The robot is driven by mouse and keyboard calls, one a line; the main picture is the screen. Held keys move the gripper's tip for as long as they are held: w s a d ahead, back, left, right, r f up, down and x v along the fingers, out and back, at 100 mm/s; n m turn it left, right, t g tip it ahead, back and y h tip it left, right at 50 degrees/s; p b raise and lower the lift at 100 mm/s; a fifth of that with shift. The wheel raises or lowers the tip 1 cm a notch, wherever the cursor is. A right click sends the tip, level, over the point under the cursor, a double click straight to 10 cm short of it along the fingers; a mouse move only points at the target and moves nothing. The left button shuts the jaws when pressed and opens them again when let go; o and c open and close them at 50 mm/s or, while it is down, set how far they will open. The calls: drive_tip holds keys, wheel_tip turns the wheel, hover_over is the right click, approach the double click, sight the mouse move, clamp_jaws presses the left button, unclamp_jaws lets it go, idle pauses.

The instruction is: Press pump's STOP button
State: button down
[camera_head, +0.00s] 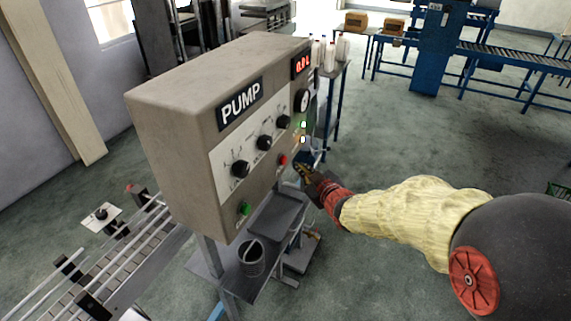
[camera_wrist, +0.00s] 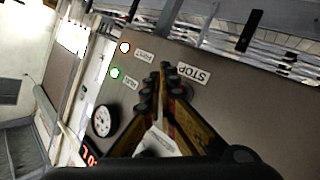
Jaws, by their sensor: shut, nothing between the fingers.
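The pump's control box (camera_head: 172,150) is a beige-grey cabinet with a PUMP label. Its red button (camera_head: 283,160) sits low on the front panel, and a green button (camera_head: 245,208) is further left and lower. My gripper (camera_head: 299,168) is shut and empty, just to the right of the red button. In the wrist view my closed fingertips (camera_wrist: 166,70) are beside the STOP label (camera_wrist: 194,74). The red button does not show there; the fingers seem to hide it. I cannot tell whether the fingertips touch the panel.
Three black knobs (camera_head: 264,142) and a gauge (camera_head: 303,100) are on the panel, with a red digital display (camera_head: 302,64) above. A metal bucket (camera_head: 251,258) stands below the box. A roller conveyor (camera_head: 110,262) lies at lower left. Open floor is to the right.

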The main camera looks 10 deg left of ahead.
drive_tip(key=shift+w+a+b, duration=0.25)
drive_tip(key=shift+a+b, duration=0.05)
drive_tip(key=shift+a, duration=0.45)
drive_tip(key=shift+a, duration=0.1)
idle(0.9)
drive_tip(key=shift+w+a+b, duration=0.1)
drive_tip(key=shift+a+b, duration=0.2)
drive_tip(key=shift+b, duration=0.1)
drive_tip(key=shift+w+a+b, duration=0.2)
drive_tip(key=shift+a+b, duration=0.25)
drive_tip(key=shift+a, duration=0.1)
idle(0.9)
drive_tip(key=shift+d, duration=0.1)
drive_tip(key=shift+s+d, duration=0.35)
drive_tip(key=shift+d, duration=0.5)
drive_tip(key=shift+d, duration=0.1)
